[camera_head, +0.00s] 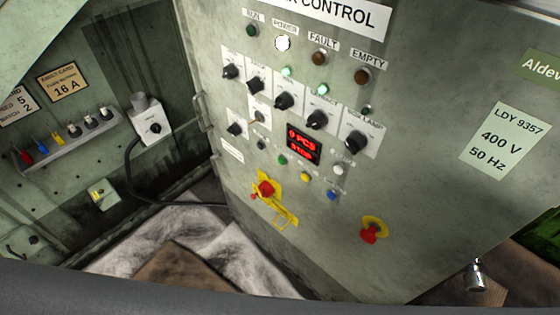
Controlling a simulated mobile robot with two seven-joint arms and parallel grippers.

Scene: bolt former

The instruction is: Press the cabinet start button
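The grey-green control cabinet (420,85) fills the middle and right of the head view, its panel tilted. A small green button (282,160) is in the lower button group, left of the red digital display (303,144). Near it are a dark button (261,145), a yellow button (305,177), a white button (338,170) and a blue button (332,195). Their labels are too small to read, so I cannot tell which is marked start. The power lamp (283,43) glows white. Neither of my grippers is in view.
A red emergency knob (373,230) on a yellow ring is at the lower right of the panel. A red knob (265,188) with a yellow bracket is lower left. Black rotary knobs (284,101) stick out above the buttons. A grey box (150,122) with a cable is at left.

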